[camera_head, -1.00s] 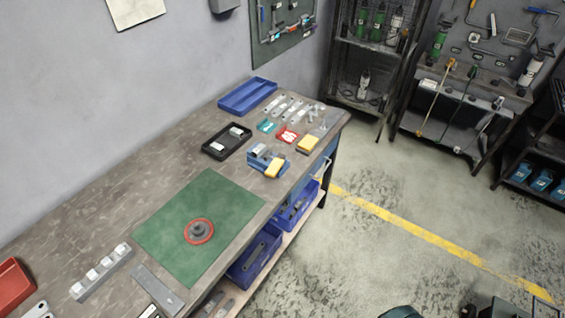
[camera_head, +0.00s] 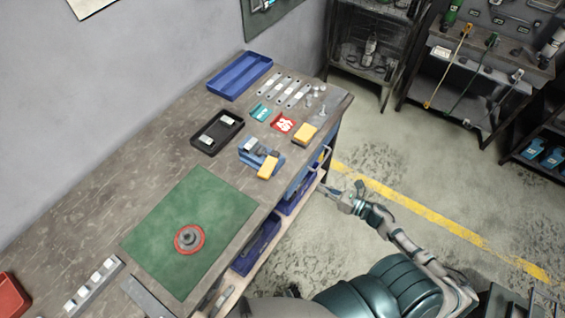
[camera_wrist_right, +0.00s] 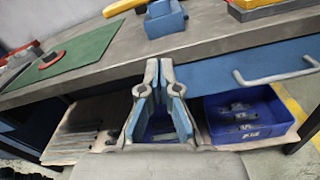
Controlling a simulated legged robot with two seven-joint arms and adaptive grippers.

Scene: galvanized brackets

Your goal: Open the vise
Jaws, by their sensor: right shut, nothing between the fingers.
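The vise appears to be the small blue device with grey metal parts (camera_head: 252,152) on the bench, beside a yellow block (camera_head: 268,168) at its front. Its jaw gap is too small to make out. My left gripper is not in view.
A green mat (camera_head: 160,225) with a red disc (camera_head: 189,239) lies left of the vise. A black tray (camera_head: 217,133), a second yellow block (camera_head: 304,133) and metal strips surround it. A drawer handle (camera_wrist_right: 278,76) sticks out from the bench front, above a blue bin (camera_wrist_right: 250,126).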

